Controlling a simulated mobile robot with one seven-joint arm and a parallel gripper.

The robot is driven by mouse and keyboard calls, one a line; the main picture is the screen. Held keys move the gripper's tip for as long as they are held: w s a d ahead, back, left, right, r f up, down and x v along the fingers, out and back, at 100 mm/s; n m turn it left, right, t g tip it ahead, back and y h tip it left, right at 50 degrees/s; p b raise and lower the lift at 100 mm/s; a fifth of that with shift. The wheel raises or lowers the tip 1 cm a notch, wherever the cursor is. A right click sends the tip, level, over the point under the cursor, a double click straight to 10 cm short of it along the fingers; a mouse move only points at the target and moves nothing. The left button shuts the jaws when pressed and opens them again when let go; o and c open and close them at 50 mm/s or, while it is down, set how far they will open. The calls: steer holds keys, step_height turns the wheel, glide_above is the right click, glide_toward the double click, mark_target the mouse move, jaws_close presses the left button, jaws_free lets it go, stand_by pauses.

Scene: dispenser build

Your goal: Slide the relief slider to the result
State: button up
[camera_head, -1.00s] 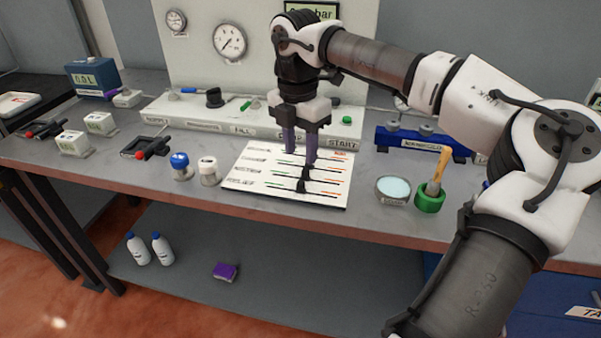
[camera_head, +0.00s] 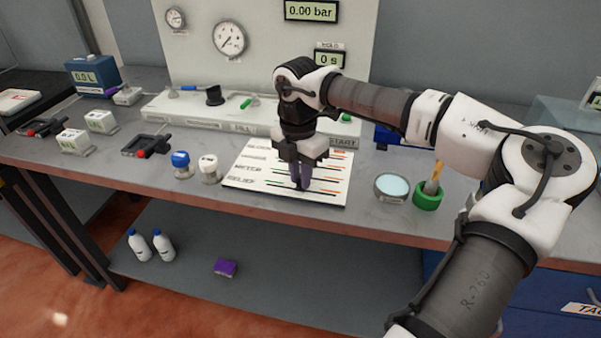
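The white slider board (camera_head: 240,182) lies on the bench in the middle. It has several printed rows with coloured lines; the "RELIEF" label (camera_head: 241,182) is in the front row. My gripper (camera_head: 301,187) points down over the board's middle, its purple fingertips low at the front rows. The fingers overlap in this view, so I cannot tell whether they are open or shut, or whether they touch a slider. The relief slider's knob is not clearly seen; the fingers cover part of its row.
A blue-topped jar (camera_head: 181,164) and a white-topped jar (camera_head: 208,168) stand left of the board. A dish of pale blue liquid (camera_head: 391,187) and a green holder (camera_head: 427,197) stand to the right. The gauge panel (camera_head: 270,50) rises behind, with a "0.00 bar" display (camera_head: 310,11).

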jaws_close()
steer(key=d, duration=0.2)
steer(key=s+d+b, duration=0.1)
steer(key=d, duration=0.1)
steer(key=d+b, duration=0.1)
steer(key=d, duration=0.1)
steer(key=shift+s+d, duration=0.35)
steer(key=o, duration=0.6)
jaws_free()
steer(key=shift+d, duration=0.15)
steer(key=shift+r, duration=0.1)
steer(key=r, duration=0.4)
steer(key=r+b, duration=0.1)
steer(key=r, duration=0.8)
steer(key=shift+w+a+r+b, duration=0.15)
steer(key=shift+a+r+b, duration=0.15)
steer(key=shift+r, duration=0.05)
